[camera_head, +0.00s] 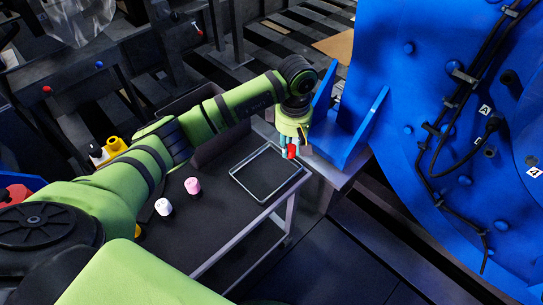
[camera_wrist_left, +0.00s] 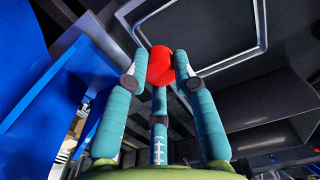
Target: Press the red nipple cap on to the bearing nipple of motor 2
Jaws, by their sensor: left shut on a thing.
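The red nipple cap (camera_head: 291,152) is held at the fingertips of my left gripper (camera_head: 289,146). The gripper points down beside the blue motor foot, above the corner of the dark table. In the left wrist view the red cap (camera_wrist_left: 160,64) sits between the teal fingers of the gripper (camera_wrist_left: 160,76), which are shut on it. The large blue motor body (camera_head: 420,130) fills the right of the head view; I cannot tell its number. I cannot make out a bearing nipple. My right gripper is not in view.
The dark table (camera_head: 215,220) bears a grey rectangular frame (camera_head: 238,181), a pink-topped cap (camera_head: 193,186) and a white-topped cap (camera_head: 163,207). Yellow and white-topped items (camera_head: 115,146) stand farther left. Upright blue plates (camera_head: 362,130) stand close beside the gripper.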

